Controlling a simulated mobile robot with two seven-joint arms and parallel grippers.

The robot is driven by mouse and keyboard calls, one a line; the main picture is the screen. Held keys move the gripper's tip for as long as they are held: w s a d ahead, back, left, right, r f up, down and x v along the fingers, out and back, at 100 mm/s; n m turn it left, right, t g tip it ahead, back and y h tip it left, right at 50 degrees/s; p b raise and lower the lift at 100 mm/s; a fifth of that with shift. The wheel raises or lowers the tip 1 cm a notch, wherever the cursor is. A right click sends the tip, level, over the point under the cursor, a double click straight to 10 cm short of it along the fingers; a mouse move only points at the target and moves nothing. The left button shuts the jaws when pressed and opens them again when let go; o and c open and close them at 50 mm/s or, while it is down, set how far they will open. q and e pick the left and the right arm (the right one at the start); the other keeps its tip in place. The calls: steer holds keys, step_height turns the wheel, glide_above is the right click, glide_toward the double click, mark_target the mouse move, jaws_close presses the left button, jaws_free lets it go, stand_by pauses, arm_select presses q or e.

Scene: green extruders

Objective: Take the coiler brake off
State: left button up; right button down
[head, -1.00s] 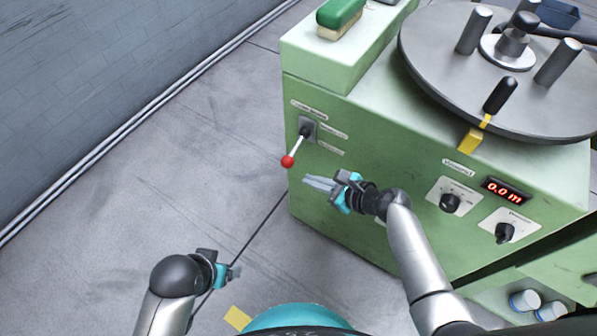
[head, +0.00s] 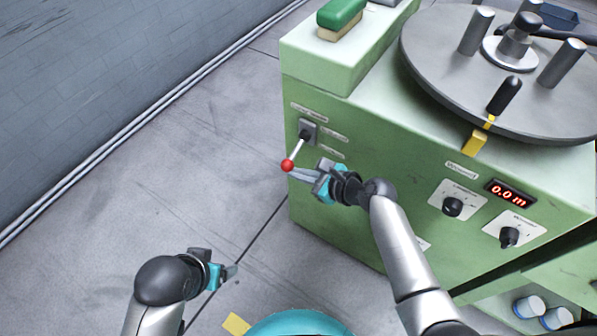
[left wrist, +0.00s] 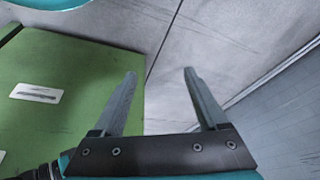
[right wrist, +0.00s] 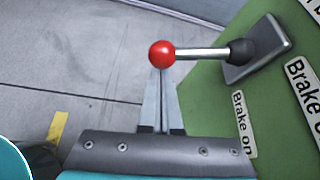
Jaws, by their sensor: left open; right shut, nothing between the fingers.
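The brake lever (head: 297,151) has a red ball knob (head: 288,165) and a metal rod on a grey switch plate (head: 307,131) on the green cabinet's front. It points down and left in the head view. In the right wrist view the rod (right wrist: 202,53) lies nearest the label "Brake on" (right wrist: 243,125). My right gripper (head: 293,174) is shut and empty, its fingertips right at the red knob; whether they touch it I cannot tell. The knob hides the tips in the right wrist view. My left gripper (head: 233,271) is open and empty, low over the floor.
The green cabinet (head: 360,215) carries a grey turntable (head: 440,70) with posts and a black-handled yellow clamp. A green-topped brush (head: 341,14) lies on its raised left part. Dials and a 0.0 m display are at right. The floor at left is clear.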

mark_target(286, 168)
steer(key=shift+r, duration=0.1)
stand_by(0.3)
